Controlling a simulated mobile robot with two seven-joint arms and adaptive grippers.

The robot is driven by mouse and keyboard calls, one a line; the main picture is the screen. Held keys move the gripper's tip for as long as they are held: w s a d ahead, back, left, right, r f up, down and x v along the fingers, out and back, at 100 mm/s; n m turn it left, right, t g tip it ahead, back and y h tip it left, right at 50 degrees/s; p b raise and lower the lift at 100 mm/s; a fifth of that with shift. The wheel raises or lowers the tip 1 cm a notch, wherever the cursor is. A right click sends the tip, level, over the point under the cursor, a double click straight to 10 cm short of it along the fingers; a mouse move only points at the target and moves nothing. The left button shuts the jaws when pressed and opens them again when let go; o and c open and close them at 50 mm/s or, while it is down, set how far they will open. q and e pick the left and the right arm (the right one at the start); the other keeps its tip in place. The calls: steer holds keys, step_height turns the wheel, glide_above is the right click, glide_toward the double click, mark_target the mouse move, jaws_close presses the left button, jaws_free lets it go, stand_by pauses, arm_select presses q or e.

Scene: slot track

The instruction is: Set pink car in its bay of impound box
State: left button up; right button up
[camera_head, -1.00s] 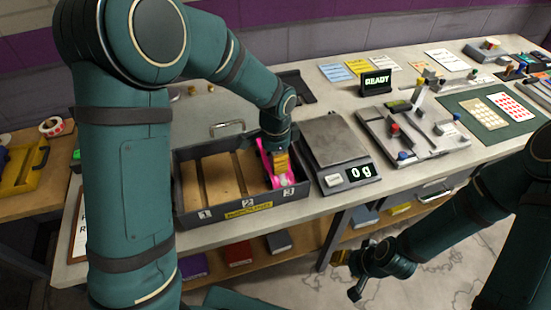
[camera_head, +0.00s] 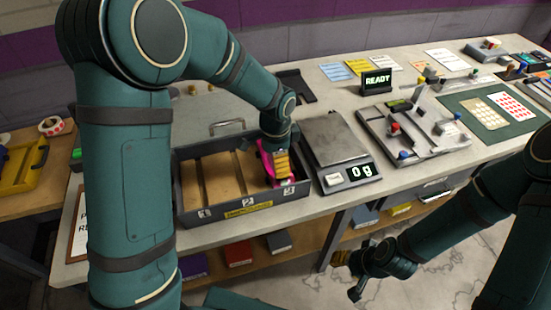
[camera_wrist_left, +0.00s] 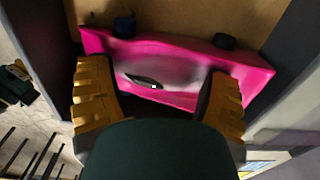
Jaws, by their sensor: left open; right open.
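The pink car (camera_head: 266,155) is in the rightmost bay, marked 3, of the grey impound box (camera_head: 215,211). In the left wrist view the pink car (camera_wrist_left: 180,65) lies on the wooden floor of the bay, with dark wheels along its far side. My left gripper (camera_head: 281,165) is over the car; in the wrist view its yellow fingers (camera_wrist_left: 160,95) are spread apart at the car's near side, and it is open. Part of the car is hidden behind the gripper. My right gripper (camera_head: 348,275) is open and empty, low in front of the table.
A scale (camera_head: 347,172) reading 0 g stands close to the right of the box. Bays 1 and 2 are empty. A slot track board (camera_head: 415,135) and a READY display (camera_head: 376,81) are further right. A yellow tray (camera_head: 22,165) stands at far left.

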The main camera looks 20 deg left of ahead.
arm_select(q)
steer(key=shift+r+p, duration=0.35)
steer(key=shift+r, duration=0.2)
step_height(320, 180, up, 12)
steer(key=p, duration=0.2)
